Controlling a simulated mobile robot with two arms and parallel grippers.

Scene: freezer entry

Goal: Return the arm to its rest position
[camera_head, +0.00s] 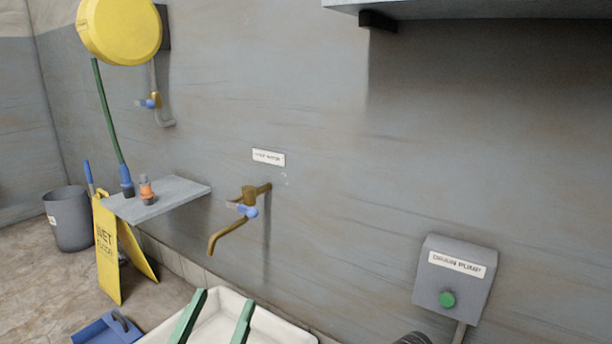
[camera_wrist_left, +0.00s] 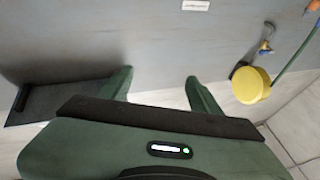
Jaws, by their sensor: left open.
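My left gripper (camera_head: 226,298) shows at the bottom of the head view as two green fingers set well apart. They stand in front of the white basin (camera_head: 275,322) and hide part of it. In the left wrist view the gripper (camera_wrist_left: 158,78) is open, with nothing between its fingers and the grey wall (camera_wrist_left: 155,40) beyond. The rest of the left arm is not seen. My right gripper is not in view.
A brass tap (camera_head: 248,195) with a blue handle juts from the wall above the basin. A small shelf (camera_head: 160,198) and yellow wet-floor sign (camera_head: 107,250) stand left. A drain pump box (camera_head: 455,280) is at right. A grey shelf (camera_head: 500,8) overhangs above.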

